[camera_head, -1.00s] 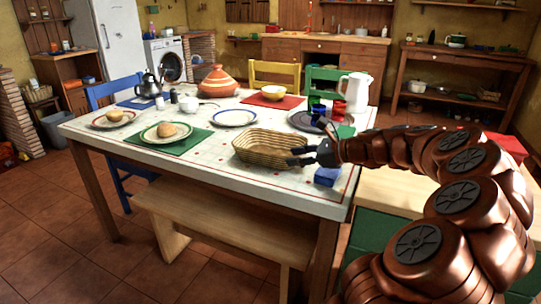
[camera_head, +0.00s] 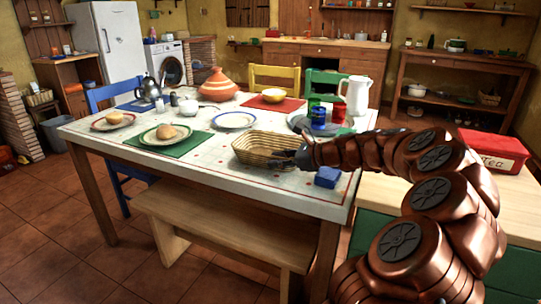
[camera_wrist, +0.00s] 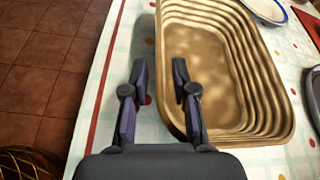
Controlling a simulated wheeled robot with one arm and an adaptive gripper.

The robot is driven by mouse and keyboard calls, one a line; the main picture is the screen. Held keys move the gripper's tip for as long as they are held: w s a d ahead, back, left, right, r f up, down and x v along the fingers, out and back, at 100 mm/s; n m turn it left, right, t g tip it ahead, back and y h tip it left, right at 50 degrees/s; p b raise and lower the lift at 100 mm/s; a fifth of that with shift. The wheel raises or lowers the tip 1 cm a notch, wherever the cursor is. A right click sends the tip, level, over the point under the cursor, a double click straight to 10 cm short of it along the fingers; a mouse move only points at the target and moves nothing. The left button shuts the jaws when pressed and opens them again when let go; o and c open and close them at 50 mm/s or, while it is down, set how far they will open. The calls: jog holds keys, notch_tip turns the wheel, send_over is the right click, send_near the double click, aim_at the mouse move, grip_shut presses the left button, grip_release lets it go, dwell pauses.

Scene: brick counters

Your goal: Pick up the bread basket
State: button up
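The tan woven bread basket (camera_head: 246,155) sits on the white table near its front edge, right of the green mat. In the wrist view the empty-looking basket (camera_wrist: 272,100) fills the upper right, its left long wall running between my fingers. My gripper (camera_head: 285,159) is at the basket's right end in the head view. In the wrist view my gripper (camera_wrist: 158,68) is open, one finger outside the wall over the tablecloth and the other over the basket's inside. A gap shows between the outer finger and the wall. Finger depth is hard to judge.
A blue block (camera_head: 327,177) lies right of the gripper. Behind are a blue cup (camera_head: 318,118), a white jug (camera_head: 356,95) and plates. A red tea tin (camera_head: 493,150) stands on the right counter. A bench (camera_head: 215,226) stands before the table.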

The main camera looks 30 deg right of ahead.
grip_shut()
jog(key=shift+r, duration=0.1)
dwell(0.3)
